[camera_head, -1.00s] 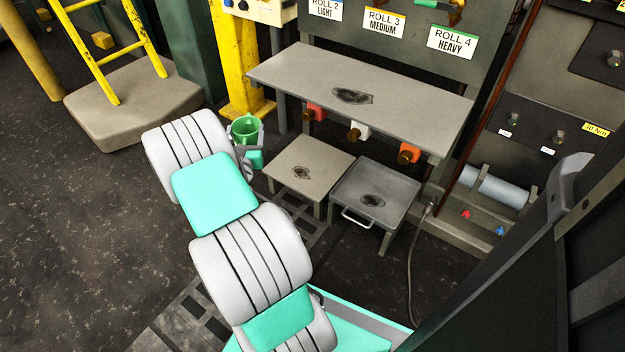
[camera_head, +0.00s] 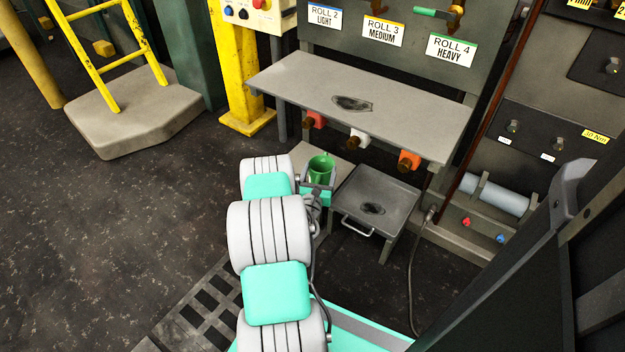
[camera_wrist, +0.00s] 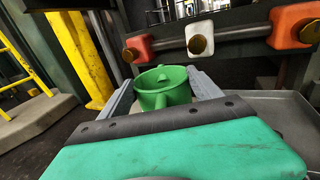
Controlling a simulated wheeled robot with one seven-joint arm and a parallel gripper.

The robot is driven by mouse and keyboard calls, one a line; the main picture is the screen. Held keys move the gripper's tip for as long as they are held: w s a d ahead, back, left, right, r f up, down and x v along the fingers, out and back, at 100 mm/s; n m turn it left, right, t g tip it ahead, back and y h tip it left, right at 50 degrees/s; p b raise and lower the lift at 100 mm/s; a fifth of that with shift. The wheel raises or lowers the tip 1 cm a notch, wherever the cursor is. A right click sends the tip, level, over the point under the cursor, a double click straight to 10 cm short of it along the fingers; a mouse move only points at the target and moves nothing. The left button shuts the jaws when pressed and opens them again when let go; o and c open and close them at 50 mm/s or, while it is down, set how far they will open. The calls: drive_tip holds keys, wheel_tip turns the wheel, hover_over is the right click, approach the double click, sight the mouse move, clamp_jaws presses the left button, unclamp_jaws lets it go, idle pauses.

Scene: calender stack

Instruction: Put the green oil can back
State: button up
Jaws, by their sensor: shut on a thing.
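The green oil can (camera_head: 321,168) is upright in my gripper (camera_head: 318,186), in front of the grey bench in the head view. The can's lower part is hidden by my gripper. In the head view it appears over the left low stand (camera_head: 322,150), which my arm mostly covers; I cannot tell whether it touches.
A grey bench (camera_head: 415,118) with a dark stain stands behind, with red, white and orange knobbed blocks below its edge. A low dark stand (camera_head: 378,195) with a handle is right of my gripper. A yellow post (camera_head: 236,75) and a ladder platform (camera_head: 135,108) are left.

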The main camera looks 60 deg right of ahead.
sight(318, 161)
drive_tip(key=w+d+f+b, duration=0.1)
drive_tip(key=w+d+f, duration=0.1)
drive_tip(key=w+d, duration=0.1)
drive_tip(key=shift+d+f+b, duration=0.2)
drive_tip(key=shift+d+b, duration=0.05)
drive_tip(key=shift+b, duration=0.1)
drive_tip(key=w+d+f+b, duration=0.3)
drive_tip(key=f+b, duration=0.1)
drive_tip(key=f, duration=0.4)
drive_tip(key=shift+w+d+f+b, duration=0.2)
drive_tip(key=shift+d+b, duration=0.05)
drive_tip(key=shift+b, duration=0.15)
drive_tip(key=shift+f, duration=0.1)
drive_tip(key=o, duration=2.1)
drive_tip(key=shift+f, duration=0.1)
